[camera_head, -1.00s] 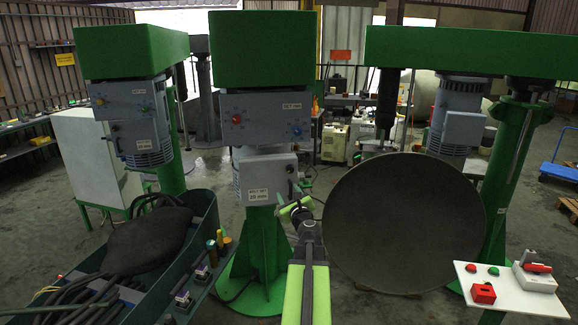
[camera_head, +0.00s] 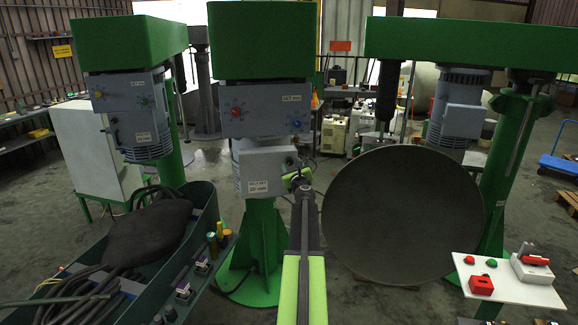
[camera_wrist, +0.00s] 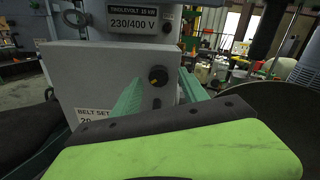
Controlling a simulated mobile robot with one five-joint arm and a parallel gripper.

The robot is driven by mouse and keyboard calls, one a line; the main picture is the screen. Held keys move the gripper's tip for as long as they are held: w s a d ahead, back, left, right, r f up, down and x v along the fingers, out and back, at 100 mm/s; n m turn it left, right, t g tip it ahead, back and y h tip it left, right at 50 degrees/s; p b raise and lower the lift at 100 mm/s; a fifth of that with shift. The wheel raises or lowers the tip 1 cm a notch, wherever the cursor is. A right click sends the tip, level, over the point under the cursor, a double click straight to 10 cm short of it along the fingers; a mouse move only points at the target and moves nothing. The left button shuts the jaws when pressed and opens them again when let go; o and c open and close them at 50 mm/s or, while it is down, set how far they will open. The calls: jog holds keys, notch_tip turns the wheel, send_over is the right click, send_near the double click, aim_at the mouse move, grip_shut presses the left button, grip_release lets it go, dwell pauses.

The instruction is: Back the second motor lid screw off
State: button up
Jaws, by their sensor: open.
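The grey motor lid (camera_head: 255,172) with the "BELT SET" label is on the middle green machine. It also fills the left of the wrist view (camera_wrist: 95,75). A dark round screw with a yellowish mark (camera_wrist: 158,76) sits near the lid's right side in the wrist view. My gripper (camera_wrist: 161,74) is open, its two green fingers on either side of the screw in the picture. I cannot tell whether they touch it. In the head view my gripper (camera_head: 297,178) is at the lid's lower right and hides part of it.
A large dark disc (camera_head: 388,215) stands close to the right of my arm. A dark green bin (camera_head: 205,195) with black hoses is at the left. A white panel (camera_head: 510,280) with red and green buttons is at lower right. The middle machine's control box (camera_head: 264,108) is above the lid.

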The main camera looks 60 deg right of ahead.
aim_at(290, 161)
jog(key=shift+x, duration=1.1)
